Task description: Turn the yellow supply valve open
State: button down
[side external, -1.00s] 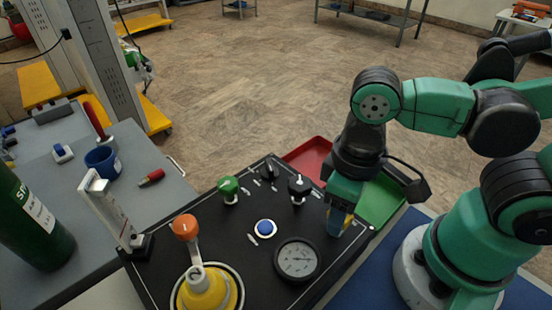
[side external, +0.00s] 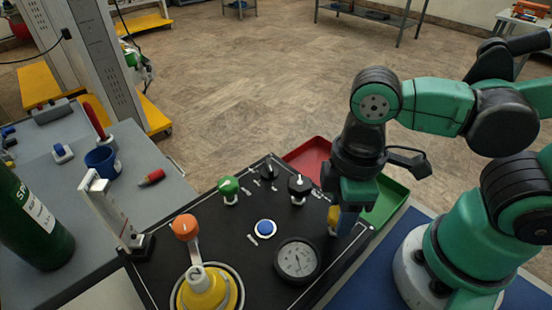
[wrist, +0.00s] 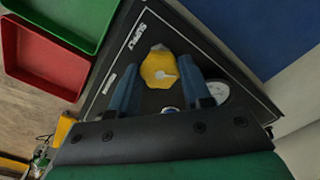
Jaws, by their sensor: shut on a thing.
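The yellow supply valve (wrist: 160,69) is a lobed knob with a white pointer mark on the black panel (wrist: 190,35), beside the printed word SUPPLY. In the side external view only a sliver of the yellow valve (side external: 333,219) shows past my gripper (side external: 343,222). In the wrist view the two blue fingers of my gripper (wrist: 161,88) stand on either side of the knob. They are shut on it. The finger contact at the panel side is partly hidden.
A round gauge (side external: 298,260), a blue button (side external: 265,228), a black knob (side external: 299,187), a green knob (side external: 229,188) and an orange knob (side external: 186,227) share the panel. Red (side external: 308,155) and green (side external: 385,203) trays lie behind it. A green cylinder (side external: 32,225) stands at left.

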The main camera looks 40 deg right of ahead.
jog(key=n, duration=0.4)
jog(key=shift+n, duration=0.4)
jog(key=n, duration=0.9)
jog(key=shift+n, duration=1.9)
jog(key=shift+c, duration=1.9)
grip_release()
jog(key=shift+r, duration=0.15)
